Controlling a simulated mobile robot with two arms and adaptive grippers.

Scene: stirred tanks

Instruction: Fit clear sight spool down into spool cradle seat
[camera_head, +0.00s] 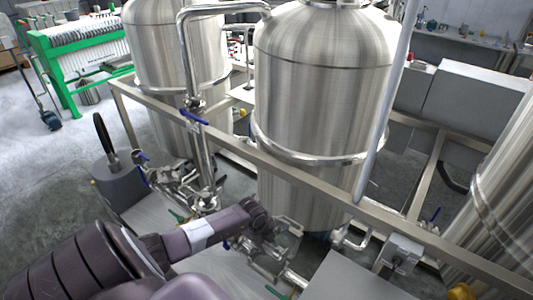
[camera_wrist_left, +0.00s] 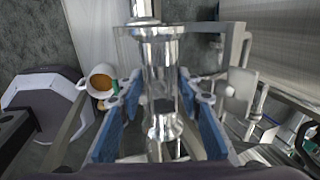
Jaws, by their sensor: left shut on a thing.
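My left gripper (camera_head: 272,240) reaches in from the lower left, low in front of the middle tank. In the left wrist view its blue-padded fingers (camera_wrist_left: 160,98) stand on both sides of the clear sight spool (camera_wrist_left: 161,75), a shiny see-through cylinder with a flared end. The gripper is shut on the spool, which looks upright in that picture. A squared metal frame (camera_wrist_left: 122,45) lies around and behind the spool; it may be the cradle seat, but I cannot tell whether the spool touches it. In the head view the spool is too small and cluttered to make out. My right gripper is not in view.
The steel middle tank (camera_head: 325,100) stands right behind the gripper. A frame rail (camera_head: 320,187) crosses above it, and pipes with valves (camera_head: 200,200) stand at its left. A grey box (camera_head: 402,250) sits to the right.

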